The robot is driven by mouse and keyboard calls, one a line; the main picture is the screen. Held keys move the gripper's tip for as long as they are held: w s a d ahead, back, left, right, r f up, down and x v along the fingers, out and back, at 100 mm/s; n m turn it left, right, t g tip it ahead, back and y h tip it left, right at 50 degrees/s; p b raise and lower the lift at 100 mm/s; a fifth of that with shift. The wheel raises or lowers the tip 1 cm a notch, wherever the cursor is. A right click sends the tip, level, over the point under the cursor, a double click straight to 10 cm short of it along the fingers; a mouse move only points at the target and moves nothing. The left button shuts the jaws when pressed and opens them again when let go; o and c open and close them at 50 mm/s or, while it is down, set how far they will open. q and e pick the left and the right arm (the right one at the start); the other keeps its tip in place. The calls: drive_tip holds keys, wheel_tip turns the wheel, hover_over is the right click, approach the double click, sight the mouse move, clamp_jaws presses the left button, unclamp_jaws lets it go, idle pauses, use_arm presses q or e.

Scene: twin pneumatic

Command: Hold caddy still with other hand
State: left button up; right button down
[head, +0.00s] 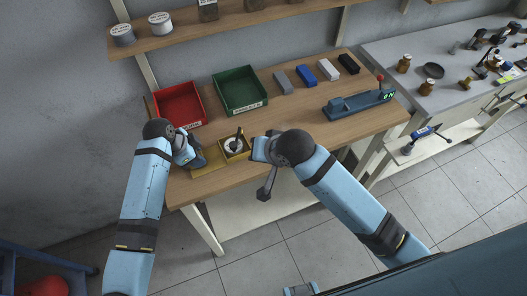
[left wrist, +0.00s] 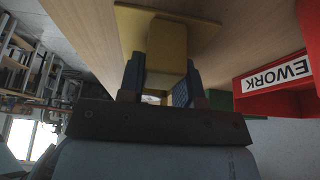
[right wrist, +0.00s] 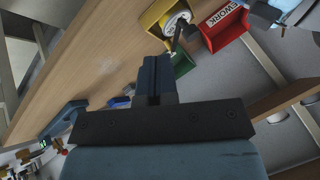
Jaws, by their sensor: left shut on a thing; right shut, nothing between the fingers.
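The caddy (head: 234,149) is a small yellow open box on the wooden bench, with a white round item and a dark upright stick in it. It also shows in the right wrist view (right wrist: 152,16). A yellow plate (head: 207,161) lies to its left; I cannot tell whether they are joined. My left gripper (head: 197,157) is shut on a yellow block (left wrist: 166,45) that stands on the yellow plate in the left wrist view. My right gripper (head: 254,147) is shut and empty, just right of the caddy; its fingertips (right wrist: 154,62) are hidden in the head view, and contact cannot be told.
A red bin (head: 180,106) and a green bin (head: 240,91) stand behind the caddy. Several small blocks (head: 307,75) lie at the back right, and a blue-grey device (head: 357,104) stands at the right. The bench between caddy and device is mostly clear.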

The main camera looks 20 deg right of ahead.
drive_tip(key=s+r, duration=0.1)
drive_tip(key=r, duration=0.1)
drive_tip(key=s+r, duration=0.2)
idle(0.3)
use_arm(q)
drive_tip(key=o, duration=1.1)
